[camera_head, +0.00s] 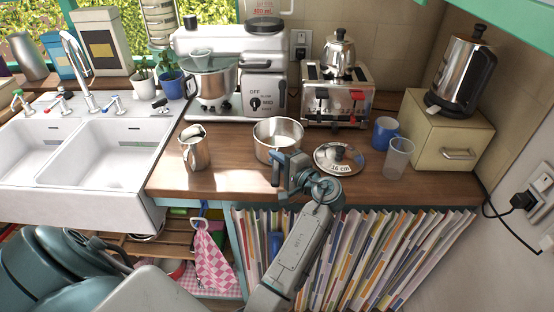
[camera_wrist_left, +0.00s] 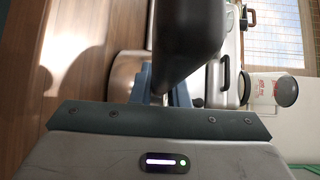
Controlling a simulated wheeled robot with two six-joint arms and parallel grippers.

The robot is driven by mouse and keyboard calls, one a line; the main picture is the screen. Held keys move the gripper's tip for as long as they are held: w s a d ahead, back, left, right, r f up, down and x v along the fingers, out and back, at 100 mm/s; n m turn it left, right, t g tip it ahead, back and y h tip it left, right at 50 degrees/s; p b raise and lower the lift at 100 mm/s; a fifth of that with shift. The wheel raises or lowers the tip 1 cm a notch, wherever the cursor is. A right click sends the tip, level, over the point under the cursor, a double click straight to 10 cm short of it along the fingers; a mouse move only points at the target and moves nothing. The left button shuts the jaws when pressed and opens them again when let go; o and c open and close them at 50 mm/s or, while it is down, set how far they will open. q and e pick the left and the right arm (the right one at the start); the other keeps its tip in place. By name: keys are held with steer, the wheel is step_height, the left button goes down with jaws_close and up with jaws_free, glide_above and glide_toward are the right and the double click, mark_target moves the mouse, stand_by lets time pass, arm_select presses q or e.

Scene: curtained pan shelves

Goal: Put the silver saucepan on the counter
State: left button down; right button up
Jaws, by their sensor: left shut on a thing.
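The silver saucepan (camera_head: 278,135) is upright at the counter's (camera_head: 225,182) middle, open side up. I cannot tell whether its base rests fully on the wood. My left gripper (camera_head: 280,168) is at its near side, shut on the saucepan's handle, which is mostly hidden in the head view. In the left wrist view the dark handle (camera_wrist_left: 190,40) looms large between the blue fingers (camera_wrist_left: 160,92), with part of the silver pan wall (camera_wrist_left: 124,75) beside it. My right gripper is in neither view.
A lid (camera_head: 340,158) lies close right of the saucepan, with a glass (camera_head: 398,158) and blue mug (camera_head: 385,132) beyond. A metal jug (camera_head: 195,152) stands left. A mixer (camera_head: 235,70) and toaster (camera_head: 338,95) stand behind.

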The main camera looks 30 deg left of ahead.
arm_select(q)
steer(key=shift+f, duration=0.15)
steer(key=c, duration=1.3)
jaws_free()
steer(key=shift+f, duration=0.1)
steer(key=shift+c, duration=0.3)
steer(key=c, duration=0.4)
steer(key=shift+o, duration=0.2)
steer(key=shift+s, duration=0.1)
steer(key=shift+s+a+r+p, duration=0.2)
steer(key=shift+s+p, duration=0.2)
steer(key=shift+s, duration=0.4)
steer(key=shift+s+a+p, duration=0.2)
steer(key=shift+s+p, duration=0.1)
steer(key=shift+s, duration=0.5)
